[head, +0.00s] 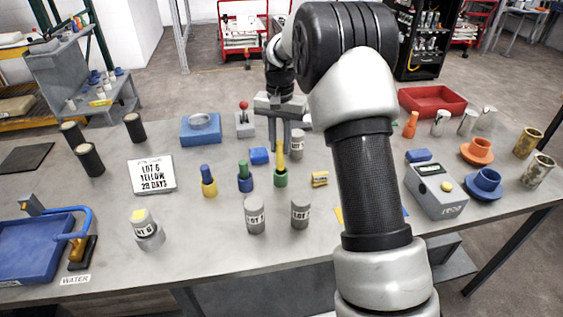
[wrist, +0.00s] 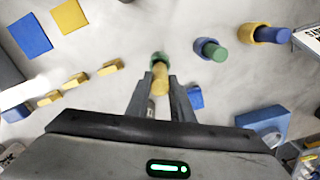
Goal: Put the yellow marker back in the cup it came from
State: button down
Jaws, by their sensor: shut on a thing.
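My gripper (head: 280,148) is shut on the yellow marker (head: 281,158), which is roughly upright. The green cup (head: 280,180) is directly at the marker's lower end. In the wrist view the marker (wrist: 160,80) lies between the fingertips (wrist: 159,88), and the green cup (wrist: 158,57) shows at its far end. I cannot tell how deep the marker sits in the cup, or whether it only overlaps it. Left of it stand a blue cup (head: 245,184) with a green marker and a yellow cup (head: 209,188) with a blue marker.
A blue block (head: 259,156) and a grey labelled canister (head: 297,144) are close behind the gripper. A small yellow block (head: 320,179) is to the right. Two labelled canisters (head: 255,216) stand in front. A sign (head: 152,174) reads "LOT 6 YELLOW 28 DAYS".

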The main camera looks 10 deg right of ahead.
aim_at(280, 158)
jog(key=shift+f, duration=2.65)
jog(key=shift+f, duration=0.15)
jog(key=c, duration=1.6)
grip_release()
jog(key=shift+o, duration=0.2)
